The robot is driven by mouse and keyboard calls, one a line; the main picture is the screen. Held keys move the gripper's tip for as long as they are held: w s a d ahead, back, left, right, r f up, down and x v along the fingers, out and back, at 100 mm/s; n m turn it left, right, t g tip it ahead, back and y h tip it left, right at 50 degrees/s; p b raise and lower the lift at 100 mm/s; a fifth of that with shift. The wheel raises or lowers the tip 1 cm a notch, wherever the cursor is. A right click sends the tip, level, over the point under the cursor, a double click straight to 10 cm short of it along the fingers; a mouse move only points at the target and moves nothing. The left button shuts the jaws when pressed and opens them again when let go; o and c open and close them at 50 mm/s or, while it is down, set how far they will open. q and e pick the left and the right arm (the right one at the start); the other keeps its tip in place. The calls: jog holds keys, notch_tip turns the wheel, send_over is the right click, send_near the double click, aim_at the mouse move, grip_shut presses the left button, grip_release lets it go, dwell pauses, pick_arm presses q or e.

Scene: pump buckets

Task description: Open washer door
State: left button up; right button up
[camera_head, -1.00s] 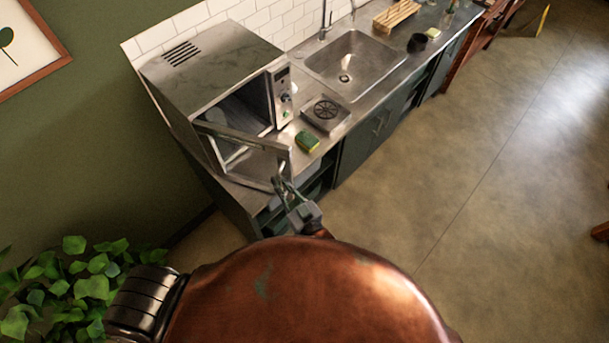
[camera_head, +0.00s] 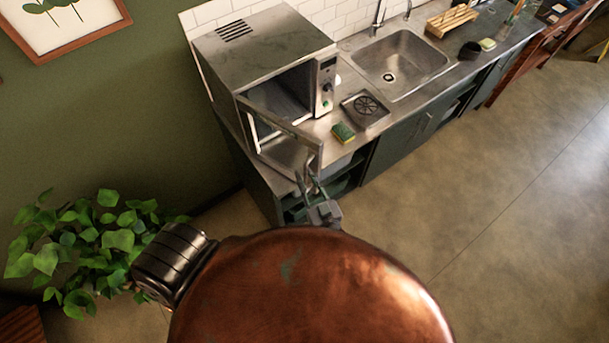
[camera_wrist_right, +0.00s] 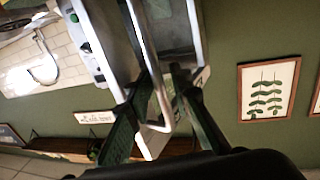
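No washer shows clearly. A steel microwave-like appliance (camera_head: 262,42) stands on the counter's left end in the head view. Its door (camera_head: 285,127) stands open, swung out from the left side, with the dark cavity showing. My right gripper (camera_head: 309,180) is at the door's free edge, by its handle. In the right wrist view its fingers (camera_wrist_right: 161,80) are spread on either side of the light metal handle (camera_wrist_right: 151,62), with a gap visible. Contact with the handle is hard to tell. My left gripper is not in view.
The counter holds a sponge (camera_head: 343,132), a drain plate (camera_head: 366,107) and a sink (camera_head: 402,62). A leafy plant (camera_head: 95,240) stands at lower left. Open floor (camera_head: 480,200) lies to the right. My copper body covers the bottom middle.

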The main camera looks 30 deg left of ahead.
jog(key=shift+o, duration=0.4)
jog(key=shift+a, duration=0.2)
jog(key=v, duration=0.7)
jog(key=shift+s+d, duration=0.2)
jog(key=shift+c, duration=0.4)
